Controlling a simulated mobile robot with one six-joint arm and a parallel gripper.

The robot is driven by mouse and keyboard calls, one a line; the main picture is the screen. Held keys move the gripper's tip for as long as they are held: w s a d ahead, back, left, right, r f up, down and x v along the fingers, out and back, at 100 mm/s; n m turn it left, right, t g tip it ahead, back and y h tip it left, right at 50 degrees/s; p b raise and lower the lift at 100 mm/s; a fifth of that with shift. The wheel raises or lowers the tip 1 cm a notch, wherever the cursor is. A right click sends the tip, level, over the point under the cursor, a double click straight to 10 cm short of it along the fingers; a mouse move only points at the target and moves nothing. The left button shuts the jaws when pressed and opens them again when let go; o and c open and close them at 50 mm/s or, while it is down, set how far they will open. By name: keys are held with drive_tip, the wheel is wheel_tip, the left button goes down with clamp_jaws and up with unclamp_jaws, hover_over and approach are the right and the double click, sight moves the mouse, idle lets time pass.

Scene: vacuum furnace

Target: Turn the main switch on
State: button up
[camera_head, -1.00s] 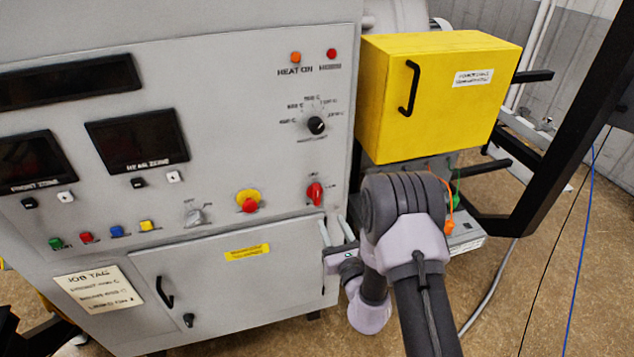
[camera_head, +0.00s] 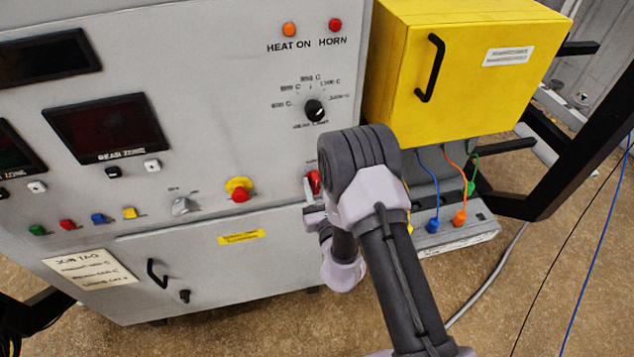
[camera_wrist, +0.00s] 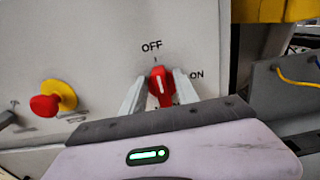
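The main switch is a red rotary knob (camera_wrist: 161,86) with a white pointer line, on the grey front panel. In the wrist view, OFF is printed above it and ON to its right. Its pointer is upright, toward OFF. My gripper (camera_wrist: 160,77) has its two pale fingers apart, one on each side of the knob, and I see no firm grip on it. In the head view, the red knob (camera_head: 314,182) is partly hidden by my arm, and my gripper (camera_head: 309,188) is beside it, mostly hidden.
A red-and-yellow push button (camera_head: 239,190) is left of the switch. A black selector dial (camera_head: 314,111) is above it. A yellow box (camera_head: 465,75) juts out at the upper right, over a unit with coloured cables (camera_head: 459,217). A cabinet door (camera_head: 210,262) is below.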

clamp_jaws()
drive_tip(key=shift+d+m, duration=0.1)
drive_tip(key=shift+m, duration=0.2)
drive_tip(key=m, duration=0.2)
drive_tip(key=shift+w+d+m, duration=0.1)
drive_tip(key=shift+d+m, duration=0.1)
drive_tip(key=shift+m, duration=0.2)
drive_tip(key=m, duration=0.4)
drive_tip(key=f+m, duration=0.1)
drive_tip(key=m, duration=0.4)
drive_tip(key=d+m, duration=0.1)
drive_tip(key=m, duration=0.4)
drive_tip(key=shift+w+f+p, duration=0.2)
drive_tip(key=shift+p, duration=0.2)
drive_tip(key=shift+m, duration=0.4)
